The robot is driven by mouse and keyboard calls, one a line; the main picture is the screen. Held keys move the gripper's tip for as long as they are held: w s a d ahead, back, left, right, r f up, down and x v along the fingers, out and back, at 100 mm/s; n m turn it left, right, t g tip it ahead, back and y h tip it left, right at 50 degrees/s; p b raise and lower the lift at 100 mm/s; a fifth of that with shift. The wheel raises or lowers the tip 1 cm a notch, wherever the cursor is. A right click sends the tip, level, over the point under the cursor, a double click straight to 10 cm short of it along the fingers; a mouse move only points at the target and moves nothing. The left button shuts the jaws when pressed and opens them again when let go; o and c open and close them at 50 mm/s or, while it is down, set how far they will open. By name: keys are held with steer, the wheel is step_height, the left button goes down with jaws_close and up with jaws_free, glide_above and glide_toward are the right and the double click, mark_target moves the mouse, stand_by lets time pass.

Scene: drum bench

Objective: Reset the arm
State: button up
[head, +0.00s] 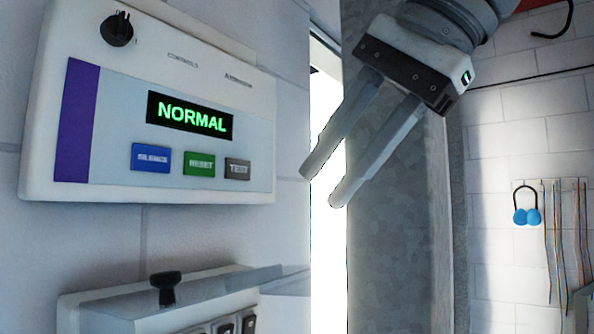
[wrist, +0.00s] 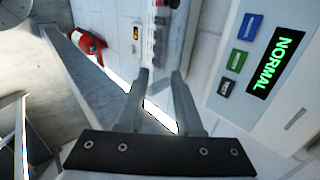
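My gripper (head: 321,186) hangs from the upper right in the head view, its two fingers pointing down and to the left. The fingers are parallel with a clear gap between them, and nothing is held. In the wrist view the gripper (wrist: 159,74) also shows empty space between its fingertips. The fingertips appear just right of a white wall panel (head: 225,92) in the head view. How far they are from it in depth I cannot tell.
The panel has a green "NORMAL" display (head: 190,115), a blue button (head: 150,158), a green button (head: 199,163), a grey button (head: 237,169) and a black knob (head: 117,29). A lower box with a black knob (head: 165,287) juts out.

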stand_by(0.4)
steer(key=w+d+f+n+h+b, duration=0.1)
steer(key=w+d+f+h+b, duration=0.1)
steer(key=f, duration=1)
steer(key=w+d+f+n+h+b, duration=0.1)
steer(key=w+d+f+b, duration=0.15)
steer(key=f, duration=0.95)
steer(key=s+d+f+n+h+b, duration=0.1)
steer(key=f+n, duration=0.1)
steer(key=f, duration=0.6)
steer(key=s+d+f+n+h+b, duration=0.1)
steer(key=s+d+f, duration=0.1)
steer(key=f, duration=0.7)
steer(key=s+d+f+n+h+b, duration=0.1)
steer(key=s+d+f+n, duration=0.1)
steer(key=f, duration=0.6)
steer(key=shift+f+n+h, duration=0.15)
steer(key=shift+n+h, duration=0.15)
steer(key=shift+h, duration=0.1)
